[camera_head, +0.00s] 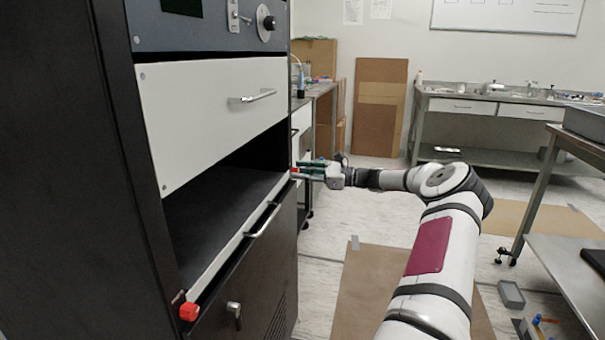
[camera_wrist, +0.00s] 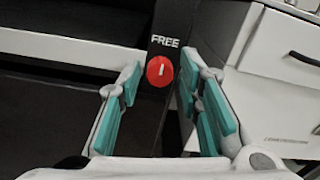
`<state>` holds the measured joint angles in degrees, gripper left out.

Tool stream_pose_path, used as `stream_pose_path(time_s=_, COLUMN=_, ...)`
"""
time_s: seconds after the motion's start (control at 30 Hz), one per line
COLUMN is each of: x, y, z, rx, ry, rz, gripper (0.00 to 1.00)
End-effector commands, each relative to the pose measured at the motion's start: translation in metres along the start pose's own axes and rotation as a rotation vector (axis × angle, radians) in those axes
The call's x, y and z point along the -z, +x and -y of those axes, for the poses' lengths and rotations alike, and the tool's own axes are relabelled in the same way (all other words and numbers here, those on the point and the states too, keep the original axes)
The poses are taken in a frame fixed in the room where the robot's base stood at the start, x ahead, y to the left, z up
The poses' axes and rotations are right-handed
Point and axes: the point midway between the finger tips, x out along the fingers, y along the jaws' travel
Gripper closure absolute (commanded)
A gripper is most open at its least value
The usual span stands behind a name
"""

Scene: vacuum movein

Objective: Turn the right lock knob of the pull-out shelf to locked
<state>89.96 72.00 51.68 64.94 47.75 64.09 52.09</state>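The right lock knob (camera_wrist: 160,71) is a round red knob on a dark post, with the word FREE above it. Its white mark stands upright, towards FREE. My gripper (camera_head: 311,169) is open, with teal-padded fingers on either side of the knob in the wrist view; I cannot tell whether they touch it. In the head view the fingers partly cover the knob at the right end of the pull-out shelf (camera_head: 236,237). The shelf has a pale front edge. A second red knob (camera_head: 189,311) sits at its left end.
A white drawer (camera_head: 215,115) with a bar handle is above the shelf opening. A dark lower panel (camera_head: 255,285) with a handle is below. A white cabinet (camera_wrist: 285,60) stands right of the post. Benches stand at the back and right.

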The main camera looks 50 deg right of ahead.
Motion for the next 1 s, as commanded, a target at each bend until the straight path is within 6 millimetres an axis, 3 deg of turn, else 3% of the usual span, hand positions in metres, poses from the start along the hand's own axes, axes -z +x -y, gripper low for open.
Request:
stream_pose_path(time_s=0.03, x=0.0001, y=-0.0001, z=0.0000, rx=0.000, ry=0.000, rz=0.000, gripper=0.86)
stream_pose_path(time_s=0.1, x=0.0001, y=-0.0001, z=0.0000, rx=0.000, ry=0.000, rz=0.000, gripper=1.00)
stream_pose_path(time_s=0.57, x=0.0002, y=-0.0002, z=-0.0002, rx=0.000, ry=-0.068, rz=-0.001, gripper=1.00)
stream_pose_path(time_s=1.0, x=0.0004, y=0.0001, z=-0.0008, rx=-0.001, ry=-0.421, rz=-0.001, gripper=1.00)
